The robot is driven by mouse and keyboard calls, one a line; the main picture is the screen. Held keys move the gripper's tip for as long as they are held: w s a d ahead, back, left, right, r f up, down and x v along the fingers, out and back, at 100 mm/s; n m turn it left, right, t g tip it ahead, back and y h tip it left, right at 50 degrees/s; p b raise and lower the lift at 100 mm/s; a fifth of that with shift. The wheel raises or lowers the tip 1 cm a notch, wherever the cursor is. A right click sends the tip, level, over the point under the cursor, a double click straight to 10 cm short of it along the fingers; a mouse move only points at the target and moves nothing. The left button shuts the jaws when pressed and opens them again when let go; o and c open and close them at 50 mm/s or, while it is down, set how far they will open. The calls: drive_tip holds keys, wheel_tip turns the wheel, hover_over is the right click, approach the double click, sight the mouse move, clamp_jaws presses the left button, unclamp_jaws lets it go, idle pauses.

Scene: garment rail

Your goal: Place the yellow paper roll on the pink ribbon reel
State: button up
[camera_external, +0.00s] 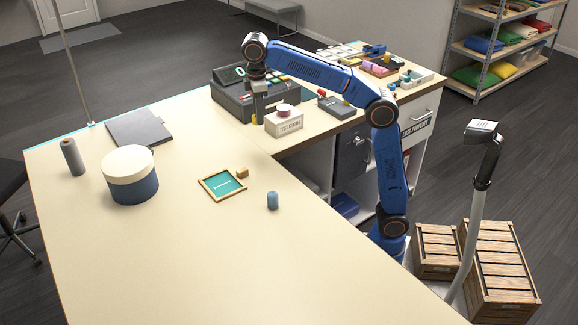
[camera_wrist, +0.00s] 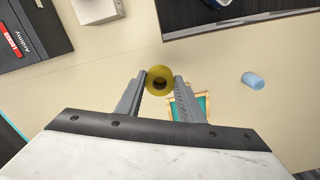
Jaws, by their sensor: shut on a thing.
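The yellow paper roll (camera_wrist: 159,80) is between the fingertips of my gripper (camera_wrist: 160,84) in the wrist view, with its round end and dark centre hole facing the camera. My gripper is shut on it. No pink reel shows in the wrist view.
The white lettered box (camera_external: 284,124) stands close to my gripper, and the dark case (camera_external: 232,104) is behind it. A teal wooden-framed tray (camera_external: 209,194), a blue cylinder (camera_external: 272,201), a round blue-and-cream box (camera_external: 131,184) and a grey roll (camera_external: 72,157) stand on the table. The front is clear.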

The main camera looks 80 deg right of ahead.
drive_tip(key=s+d+r+m, duration=0.2)
drive_tip(key=d+m, duration=0.2)
drive_tip(key=d, duration=0.7)
drive_tip(key=m, duration=0.3)
hover_over(284, 107)
drive_tip(key=shift+s+f, duration=0.1)
drive_tip(key=shift+f, duration=3.3)
drive_tip(key=shift+f, duration=0.1)
drive_tip(key=o, duration=1)
